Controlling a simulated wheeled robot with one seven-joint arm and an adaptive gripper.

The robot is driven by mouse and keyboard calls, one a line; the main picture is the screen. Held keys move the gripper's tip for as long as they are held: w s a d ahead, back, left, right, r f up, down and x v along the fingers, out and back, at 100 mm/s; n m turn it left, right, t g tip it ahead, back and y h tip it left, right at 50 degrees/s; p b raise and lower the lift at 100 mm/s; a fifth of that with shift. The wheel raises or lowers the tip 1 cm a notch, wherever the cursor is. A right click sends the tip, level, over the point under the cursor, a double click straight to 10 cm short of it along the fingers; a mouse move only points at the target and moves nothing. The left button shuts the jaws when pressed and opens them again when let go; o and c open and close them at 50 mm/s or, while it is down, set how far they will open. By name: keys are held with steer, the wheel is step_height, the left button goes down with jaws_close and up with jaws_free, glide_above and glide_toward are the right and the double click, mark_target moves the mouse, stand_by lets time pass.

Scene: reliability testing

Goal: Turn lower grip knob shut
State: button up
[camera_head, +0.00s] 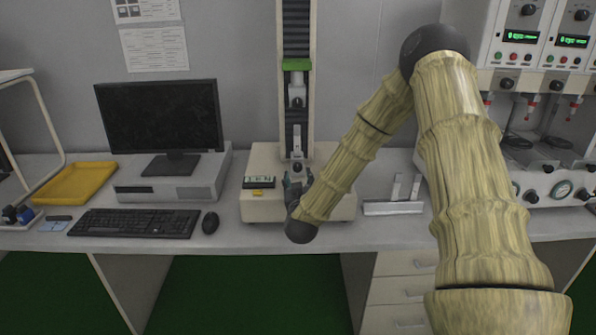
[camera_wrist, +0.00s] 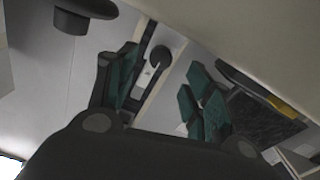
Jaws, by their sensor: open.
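The lower grip (camera_head: 297,147) is a silver clamp at the foot of the tester's column. A small dark round knob (camera_head: 297,167) shows on its front. My gripper (camera_head: 296,181) is just below and in front of it, partly hiding the lower part. In the wrist view my gripper (camera_wrist: 160,82) is open, its teal-padded fingers spread apart. A dark round knob-like part (camera_wrist: 160,57) with a pale stem shows between the fingers; I cannot tell whether they touch it. The upper grip (camera_head: 297,92) hangs higher on the column.
The tester's base (camera_head: 258,207) has a small display (camera_head: 257,183). A mouse (camera_head: 210,223), keyboard (camera_head: 134,223) and monitor (camera_head: 160,117) stand to the left. A metal bracket (camera_head: 393,207) lies to the right. A dark disc-like part (camera_wrist: 87,8) is near the wrist view's top left.

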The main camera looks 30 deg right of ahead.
mark_target(298, 169)
steer(key=shift+p+x, duration=0.3)
steer(key=shift+x, duration=2.45)
steer(key=shift+a, duration=0.1)
steer(key=c, duration=1)
